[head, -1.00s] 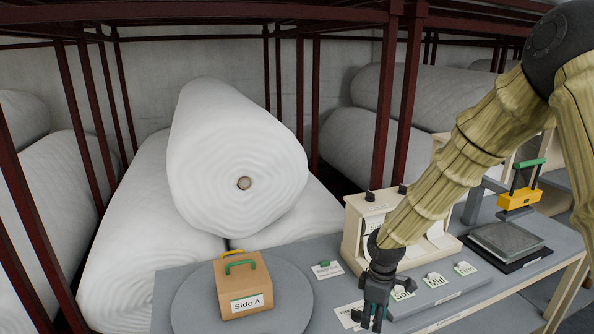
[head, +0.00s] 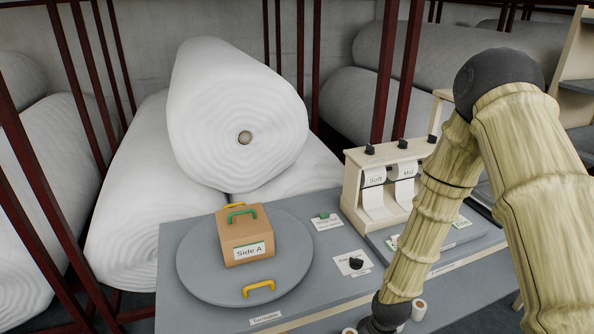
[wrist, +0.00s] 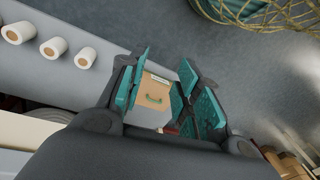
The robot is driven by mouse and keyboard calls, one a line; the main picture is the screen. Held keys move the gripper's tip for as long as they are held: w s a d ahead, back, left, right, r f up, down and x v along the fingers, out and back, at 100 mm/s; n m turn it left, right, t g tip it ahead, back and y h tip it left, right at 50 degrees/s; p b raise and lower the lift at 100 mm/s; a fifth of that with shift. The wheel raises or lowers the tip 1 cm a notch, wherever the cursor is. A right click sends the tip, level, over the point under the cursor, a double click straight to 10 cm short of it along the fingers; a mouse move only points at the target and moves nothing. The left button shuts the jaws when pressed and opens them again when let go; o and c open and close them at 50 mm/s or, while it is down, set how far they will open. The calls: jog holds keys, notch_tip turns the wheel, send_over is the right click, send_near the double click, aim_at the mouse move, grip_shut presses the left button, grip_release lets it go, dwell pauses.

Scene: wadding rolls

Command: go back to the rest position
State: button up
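My gripper shows in the wrist view (wrist: 160,85) with its teal finger pads spread apart. The Side A box (head: 248,240), with a green and a yellow handle, stands on the grey turntable (head: 200,275), apart from my arm.
The grey table (head: 325,290) bears a black knob (head: 355,263) and a cream stand with Soft and Mid strips (head: 385,187). Small white rolls (wrist: 52,47) show in the wrist view. A big wadding roll (head: 235,125) lies behind, between dark red posts (head: 388,80).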

jog(key=s+d+f+m+b, duration=0.1)
jog(key=s+d+f+m, duration=0.1)
jog(key=s+f, duration=0.2)
jog(key=s+d+f+m+h+b, duration=0.1)
jog(key=s+f, duration=0.3)
jog(key=s, duration=0.6)
jog(key=s+d+f+m+h, duration=0.1)
jog(key=s+f+m, duration=0.3)
jog(key=s, duration=0.4)
jog(key=shift+d+f+t+b, duration=0.3)
jog(key=shift+d+f+b, duration=0.1)
jog(key=shift+d, duration=0.4)
